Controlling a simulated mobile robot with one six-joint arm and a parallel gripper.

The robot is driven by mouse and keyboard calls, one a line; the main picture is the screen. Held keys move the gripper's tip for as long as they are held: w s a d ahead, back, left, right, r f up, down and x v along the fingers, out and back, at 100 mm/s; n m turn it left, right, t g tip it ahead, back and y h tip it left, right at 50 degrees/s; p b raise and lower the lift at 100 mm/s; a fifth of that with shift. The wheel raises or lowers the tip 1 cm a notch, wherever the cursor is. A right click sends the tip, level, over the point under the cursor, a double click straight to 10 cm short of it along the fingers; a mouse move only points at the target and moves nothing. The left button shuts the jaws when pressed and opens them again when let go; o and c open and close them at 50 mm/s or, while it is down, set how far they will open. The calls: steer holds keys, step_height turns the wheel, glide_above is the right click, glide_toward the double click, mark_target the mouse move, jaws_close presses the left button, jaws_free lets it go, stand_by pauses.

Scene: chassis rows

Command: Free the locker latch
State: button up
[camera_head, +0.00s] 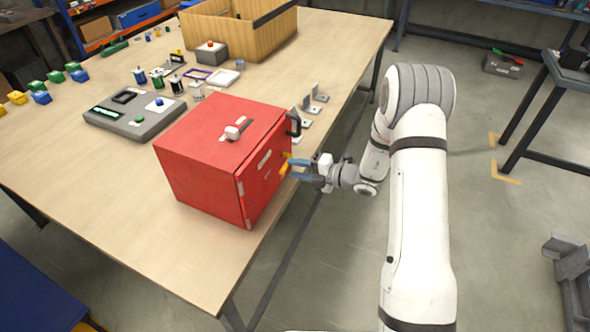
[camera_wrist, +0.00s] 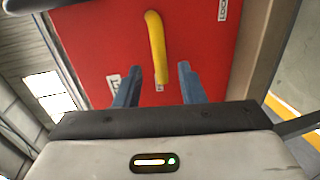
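The red locker (camera_head: 215,160) stands on the wooden table, with its door facing my gripper. The yellow latch handle (camera_head: 285,165) sits on that door. In the wrist view the latch (camera_wrist: 156,45) is a bent yellow bar on the red door (camera_wrist: 110,45), its lower end hanging between my fingers. My gripper (camera_head: 298,169) has blue fingers, reaching to the door from the right. In the wrist view the fingers of my gripper (camera_wrist: 157,85) are apart, one on each side of the latch's lower end, with gaps visible. Whether they touch the door is unclear.
Several grey brackets (camera_head: 309,108) stand on the table (camera_head: 150,235) behind the locker. A grey control box (camera_head: 133,118) lies to its left, and a wooden crate (camera_head: 240,35) is at the back.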

steer(key=v, duration=0.5)
steer(key=shift+s+d+b, duration=0.2)
steer(key=shift+d+b, duration=0.1)
steer(key=shift+d, duration=0.05)
steer(key=s+r+n+g+h, duration=0.35)
steer(key=s+r+n, duration=0.35)
steer(key=n, duration=0.4)
steer(key=s+r+n+g+h, duration=0.2)
steer(key=s+r+n+g, duration=0.25)
steer(key=s+n, duration=0.55)
steer(key=s+d+r+n+t+h, duration=0.5)
steer(key=s+d+n+h, duration=0.4)
steer(key=n, duration=1)
steer(key=shift+s+d+r+n, duration=0.3)
steer(key=shift+s+d+r, duration=0.6)
steer(key=shift+s+d, duration=0.2)
steer(key=shift+c, duration=0.4)
